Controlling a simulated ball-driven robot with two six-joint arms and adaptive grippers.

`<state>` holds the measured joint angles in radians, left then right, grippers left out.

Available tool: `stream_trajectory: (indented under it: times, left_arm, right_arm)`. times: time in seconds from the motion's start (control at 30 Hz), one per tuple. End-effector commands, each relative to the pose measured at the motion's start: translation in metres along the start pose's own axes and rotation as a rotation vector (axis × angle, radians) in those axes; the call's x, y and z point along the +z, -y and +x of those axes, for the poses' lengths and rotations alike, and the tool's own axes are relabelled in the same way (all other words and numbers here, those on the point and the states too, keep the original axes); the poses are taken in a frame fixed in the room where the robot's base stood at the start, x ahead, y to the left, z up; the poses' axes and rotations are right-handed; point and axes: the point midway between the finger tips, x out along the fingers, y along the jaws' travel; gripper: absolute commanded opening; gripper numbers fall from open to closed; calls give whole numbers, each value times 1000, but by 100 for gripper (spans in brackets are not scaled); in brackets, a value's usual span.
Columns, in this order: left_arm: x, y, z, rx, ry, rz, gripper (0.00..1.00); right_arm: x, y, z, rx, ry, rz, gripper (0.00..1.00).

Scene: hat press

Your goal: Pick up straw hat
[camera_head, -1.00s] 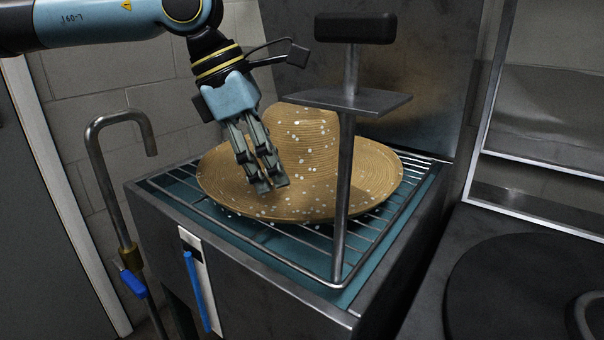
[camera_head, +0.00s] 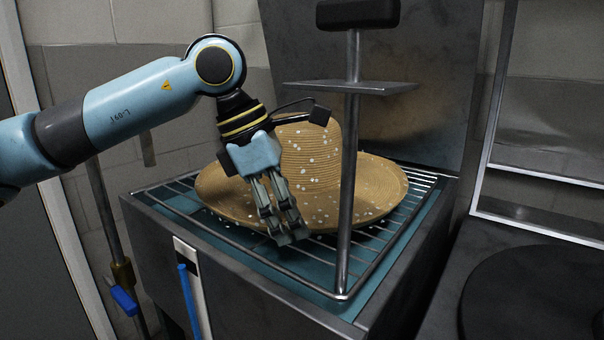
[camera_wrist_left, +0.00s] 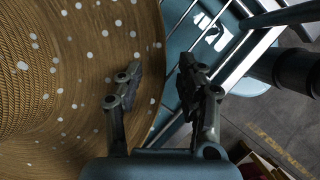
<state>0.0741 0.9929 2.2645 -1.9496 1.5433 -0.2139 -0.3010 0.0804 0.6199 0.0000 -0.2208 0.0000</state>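The straw hat (camera_head: 315,165), tan with white specks, rests crown up on the wire rack. My left gripper (camera_head: 287,236) is at the hat's near brim, fingers pointing down. In the left wrist view its two fingers (camera_wrist_left: 159,85) are apart. The edge of the hat brim (camera_wrist_left: 105,40) runs through the gap, with brim on the left and rack on the right. I cannot tell whether either finger touches the straw. The gripper covers part of the near brim in the head view. My right gripper is not in view.
A metal post with a flat plate (camera_head: 352,88) and black handle (camera_head: 357,13) stands in front of the hat's right part. The wire rack (camera_head: 183,203) lies over a teal surface on a metal stand. A pipe with a blue valve handle (camera_head: 124,300) stands at left.

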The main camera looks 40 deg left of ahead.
Motion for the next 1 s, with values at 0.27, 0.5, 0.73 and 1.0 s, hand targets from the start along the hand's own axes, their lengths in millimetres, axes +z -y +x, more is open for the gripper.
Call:
stream_trajectory:
  times: [0.27, 0.5, 0.73, 1.0]
  left_arm:
    - [0, 0, 0, 0, 0, 0, 12]
    - [0, 0, 0, 0, 0, 0, 0]
    - [0, 0, 0, 0, 0, 0, 0]
    - [4, 0, -14, 2, -3, 2, 0]
  right_arm:
    - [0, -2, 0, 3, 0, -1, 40]
    - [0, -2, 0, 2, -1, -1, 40]
    - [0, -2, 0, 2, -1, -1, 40]
    - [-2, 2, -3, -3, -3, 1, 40]
